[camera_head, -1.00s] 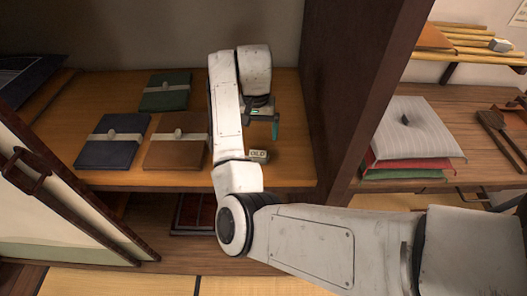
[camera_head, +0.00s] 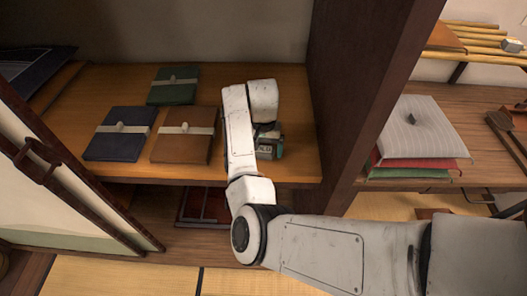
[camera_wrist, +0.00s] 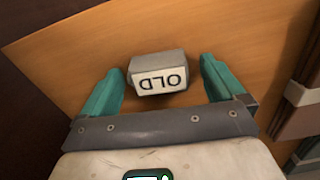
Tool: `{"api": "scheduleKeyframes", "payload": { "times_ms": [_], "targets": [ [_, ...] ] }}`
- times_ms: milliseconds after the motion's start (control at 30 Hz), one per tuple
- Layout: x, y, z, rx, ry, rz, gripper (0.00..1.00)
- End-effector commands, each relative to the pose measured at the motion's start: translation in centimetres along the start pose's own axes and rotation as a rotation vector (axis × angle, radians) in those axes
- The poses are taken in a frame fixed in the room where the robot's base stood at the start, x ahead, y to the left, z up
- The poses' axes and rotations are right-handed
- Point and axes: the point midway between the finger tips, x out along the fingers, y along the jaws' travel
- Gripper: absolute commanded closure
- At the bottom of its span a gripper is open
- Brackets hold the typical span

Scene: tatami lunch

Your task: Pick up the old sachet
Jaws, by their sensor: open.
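The old sachet (camera_wrist: 157,75) is a small grey block with a white face that reads OLD, upside down in the wrist view. It lies on the wooden shelf (camera_wrist: 70,50). My gripper (camera_wrist: 161,68) is open, its two teal fingers on either side of the sachet, with a visible gap at each side. In the head view my gripper (camera_head: 270,148) is low over the right part of the shelf, partly covered by my arm. I cannot make out the sachet clearly there.
A green (camera_head: 174,92), a navy (camera_head: 108,144) and a brown (camera_head: 180,148) wrapped packet lie on the shelf to the left. A dark upright panel (camera_head: 375,95) bounds the shelf on the right. Stacked cushions (camera_head: 415,130) stand beyond it.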

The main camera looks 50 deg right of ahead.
Motion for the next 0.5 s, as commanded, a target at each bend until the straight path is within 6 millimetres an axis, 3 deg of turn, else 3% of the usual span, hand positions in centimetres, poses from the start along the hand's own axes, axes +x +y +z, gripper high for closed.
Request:
{"api": "scheduleKeyframes", "payload": {
  "times_ms": [67,500],
  "targets": [
    [-0.01,0.01,-0.01,0.000,0.000,0.000,0.06],
    [-0.05,0.01,-0.02,0.000,0.000,0.000,0.48]
  ]
}}
